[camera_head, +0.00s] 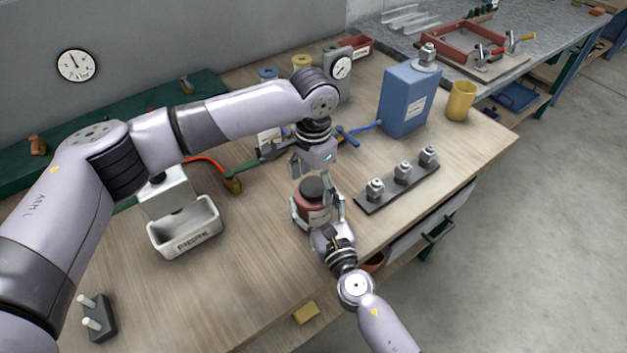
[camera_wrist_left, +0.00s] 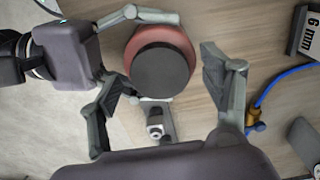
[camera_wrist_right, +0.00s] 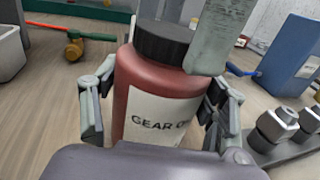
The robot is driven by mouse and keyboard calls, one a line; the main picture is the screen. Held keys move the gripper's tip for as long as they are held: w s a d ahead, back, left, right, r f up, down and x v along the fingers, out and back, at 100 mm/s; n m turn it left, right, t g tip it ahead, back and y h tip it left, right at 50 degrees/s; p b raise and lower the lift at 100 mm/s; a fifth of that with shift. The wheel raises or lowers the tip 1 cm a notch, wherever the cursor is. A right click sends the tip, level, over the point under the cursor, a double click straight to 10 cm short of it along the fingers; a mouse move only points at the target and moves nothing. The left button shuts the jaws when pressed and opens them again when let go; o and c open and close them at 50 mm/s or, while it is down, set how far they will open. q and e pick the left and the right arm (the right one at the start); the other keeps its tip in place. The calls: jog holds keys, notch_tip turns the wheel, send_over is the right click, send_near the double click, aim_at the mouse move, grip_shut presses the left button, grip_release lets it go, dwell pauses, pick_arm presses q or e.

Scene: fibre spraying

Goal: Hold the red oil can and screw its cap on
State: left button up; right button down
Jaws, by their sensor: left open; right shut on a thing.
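The red oil can (camera_head: 308,212) stands upright near the table's front edge, its white label reading "GEAR O…" in the right wrist view (camera_wrist_right: 158,115). A black cap (camera_head: 312,187) sits on its top; how tightly cannot be told. My right gripper (camera_wrist_right: 158,112) is shut around the can's body from the front. My left gripper (camera_head: 316,178) points down from above, open, with its fingers (camera_wrist_left: 163,85) apart on either side of the cap (camera_wrist_left: 160,70). In the right wrist view one left finger partly hides the cap (camera_wrist_right: 163,42).
A black strip with several metal nuts (camera_head: 398,186) lies right of the can. A blue box (camera_head: 407,100) and yellow cup (camera_head: 460,101) stand behind it. A white FIBRE tray (camera_head: 186,240) is to the left.

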pick_arm(q)
notch_tip(320, 180, up, 12)
dwell(0.6)
pick_arm(e)
jog(key=shift+c, duration=1.1)
grip_release()
jog(key=v, duration=1.2)
